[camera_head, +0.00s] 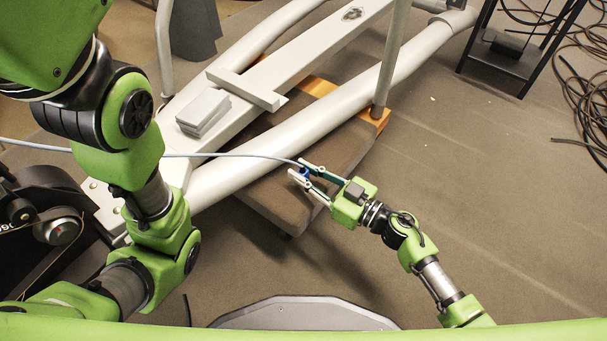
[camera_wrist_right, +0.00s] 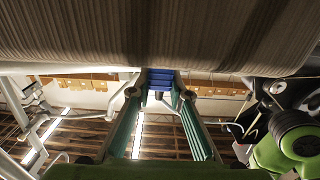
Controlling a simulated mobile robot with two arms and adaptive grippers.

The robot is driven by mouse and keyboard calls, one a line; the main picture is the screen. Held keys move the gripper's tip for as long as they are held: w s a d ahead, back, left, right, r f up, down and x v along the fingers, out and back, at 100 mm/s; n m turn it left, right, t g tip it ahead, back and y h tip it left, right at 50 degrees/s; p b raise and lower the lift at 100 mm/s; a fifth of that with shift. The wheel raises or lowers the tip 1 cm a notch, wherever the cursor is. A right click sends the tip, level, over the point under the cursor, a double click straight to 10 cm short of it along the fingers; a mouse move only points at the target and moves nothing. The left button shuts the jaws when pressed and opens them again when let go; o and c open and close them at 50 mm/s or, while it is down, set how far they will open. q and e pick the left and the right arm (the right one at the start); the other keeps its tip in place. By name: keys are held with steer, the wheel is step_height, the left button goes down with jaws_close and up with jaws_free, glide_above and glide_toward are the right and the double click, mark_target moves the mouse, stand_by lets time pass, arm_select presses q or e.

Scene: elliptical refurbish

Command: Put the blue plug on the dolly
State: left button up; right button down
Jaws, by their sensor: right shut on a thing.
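The blue plug (camera_head: 305,173) sits at the end of a long grey cable (camera_head: 230,155). My right gripper (camera_head: 299,171) is shut on the plug. In the right wrist view the blue plug (camera_wrist_right: 160,79) shows between the two fingertips (camera_wrist_right: 160,92). The dolly (camera_head: 345,150) is a brown carpeted platform with wooden ends, partly hidden under the grey elliptical frame. In the head view the plug appears over the dolly's near part; its exact height is unclear. My left arm shows at the left, but its gripper is out of view.
The elliptical frame's thick grey tubes (camera_head: 265,150) lie over the dolly. A grey block (camera_head: 203,110) rests on the frame. Black cables (camera_head: 590,90) coil at the right beside a black stand (camera_head: 515,60). A black machine part (camera_head: 40,215) stands at the left.

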steer(key=c, duration=1.9)
jaws_free()
